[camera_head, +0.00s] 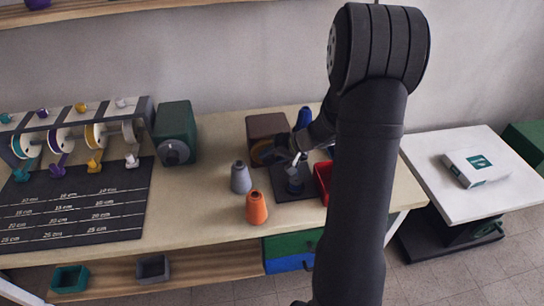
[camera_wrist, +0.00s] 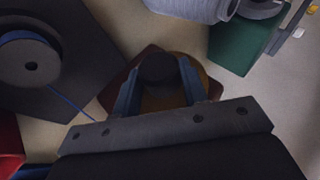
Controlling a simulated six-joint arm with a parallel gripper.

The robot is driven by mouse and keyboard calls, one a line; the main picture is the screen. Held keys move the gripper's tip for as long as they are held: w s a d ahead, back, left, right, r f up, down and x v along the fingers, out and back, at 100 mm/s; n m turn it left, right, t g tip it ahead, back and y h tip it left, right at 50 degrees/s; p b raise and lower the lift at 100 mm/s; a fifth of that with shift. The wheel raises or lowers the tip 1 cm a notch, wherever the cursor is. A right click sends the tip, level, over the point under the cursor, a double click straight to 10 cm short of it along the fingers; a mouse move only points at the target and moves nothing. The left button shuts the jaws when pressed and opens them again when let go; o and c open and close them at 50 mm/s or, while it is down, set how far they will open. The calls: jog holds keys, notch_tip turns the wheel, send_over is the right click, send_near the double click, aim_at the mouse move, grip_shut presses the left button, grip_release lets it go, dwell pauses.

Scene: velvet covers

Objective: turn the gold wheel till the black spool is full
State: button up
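The gold wheel (camera_head: 260,151) is on the front of a brown box (camera_head: 266,126) in the head view, partly hidden by my gripper (camera_head: 284,154). In the wrist view its gold rim (camera_wrist: 211,86) shows behind a dark round knob (camera_wrist: 158,68). The two blue-grey fingers of my gripper (camera_wrist: 160,75) lie against both sides of that knob, with no clear gap. The black spool (camera_wrist: 30,62) stands on a dark base in the wrist view, left of my gripper. A blue thread runs from it. How much thread it bears is hard to see.
A grey cone (camera_head: 240,177) and an orange cone (camera_head: 257,207) stand left of the spool's base. A green box (camera_head: 175,133) and a thread rack (camera_head: 75,135) are at left.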

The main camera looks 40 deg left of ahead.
jog(key=g+y, duration=0.1)
jog(key=m+g+y, duration=0.1)
jog(key=shift+w+d+f+y, duration=0.15)
jog(key=shift+f+y, duration=0.1)
jog(key=shift+y, duration=0.05)
jog(key=shift+f+m+g+y, duration=0.1)
jog(key=shift+m+g+y, duration=0.2)
jog(key=shift+g+y, duration=0.55)
jog(key=shift+y, duration=0.25)
jog(key=o, duration=1)
jog(key=shift+c, duration=0.2)
jog(key=shift+d, duration=0.1)
jog(key=v, duration=1.7)
jog(key=shift+d, duration=0.15)
